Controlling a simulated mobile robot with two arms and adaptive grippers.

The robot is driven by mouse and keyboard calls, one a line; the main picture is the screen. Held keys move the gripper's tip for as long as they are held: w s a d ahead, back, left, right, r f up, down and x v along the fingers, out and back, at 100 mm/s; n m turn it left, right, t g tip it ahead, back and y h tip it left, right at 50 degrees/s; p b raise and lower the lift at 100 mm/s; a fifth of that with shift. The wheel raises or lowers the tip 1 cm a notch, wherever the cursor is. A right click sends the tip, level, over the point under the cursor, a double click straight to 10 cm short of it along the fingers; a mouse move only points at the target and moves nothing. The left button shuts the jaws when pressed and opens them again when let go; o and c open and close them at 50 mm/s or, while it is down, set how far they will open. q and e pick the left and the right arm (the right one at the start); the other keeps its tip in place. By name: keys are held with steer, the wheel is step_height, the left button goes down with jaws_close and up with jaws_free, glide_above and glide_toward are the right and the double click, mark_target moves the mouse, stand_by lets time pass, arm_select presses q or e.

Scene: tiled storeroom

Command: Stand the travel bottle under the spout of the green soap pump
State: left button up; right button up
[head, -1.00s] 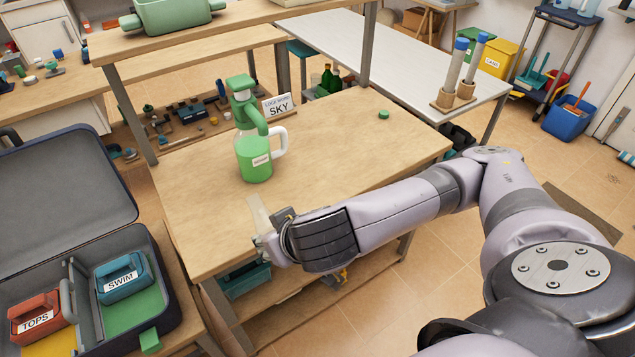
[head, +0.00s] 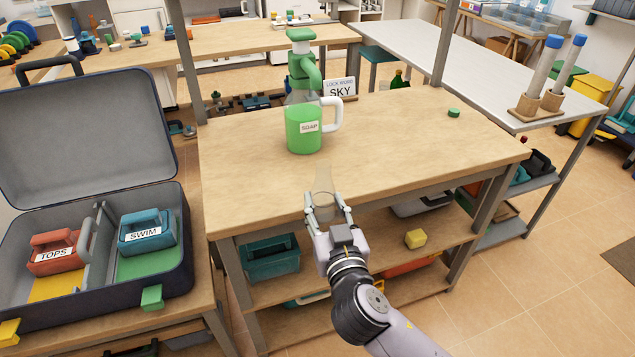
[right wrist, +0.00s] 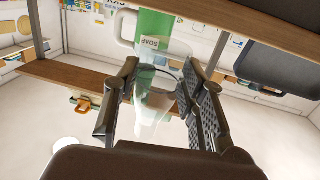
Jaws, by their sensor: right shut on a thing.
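The green soap pump (head: 303,128) stands upright on the wooden table (head: 240,180) in the head view. It has a SOAP label, a white handle and a green spout arching to the right. My right gripper (head: 328,205) is shut on the clear travel bottle (head: 324,178) at the table's front edge, in front of the pump and apart from it. The bottle looks upright in the head view. In the right wrist view the bottle (right wrist: 152,115) shows between the fingers, with the pump (right wrist: 154,28) beyond it. My left gripper is not in view.
An open suitcase (head: 90,130) with TOPS and SWIM boxes stands at the left. A SKY card (head: 340,88) stands behind the pump, and a small green cap (head: 453,112) lies at the table's right. The tabletop between bottle and pump is clear.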

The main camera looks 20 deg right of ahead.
steer(key=shift+s+d+f+h, duration=0.3)
steer(key=shift+s+d+f, duration=0.15)
steer(key=shift+d, duration=0.2)
steer(key=shift+w+d, duration=0.15)
steer(key=shift+w, duration=0.15)
steer(key=w, duration=0.4)
steer(key=w+d, duration=0.1)
steer(key=w, duration=0.7)
steer(key=shift+w+d, duration=0.2)
steer(key=shift+d, duration=0.05)
steer(key=w, duration=0.5)
steer(key=shift+d+f, duration=0.15)
steer(key=shift+d, duration=0.2)
steer(key=shift+s+f, duration=0.1)
steer(key=shift+f, duration=0.1)
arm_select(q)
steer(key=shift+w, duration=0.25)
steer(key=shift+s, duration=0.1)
arm_select(e)
steer(key=shift+f, duration=0.1)
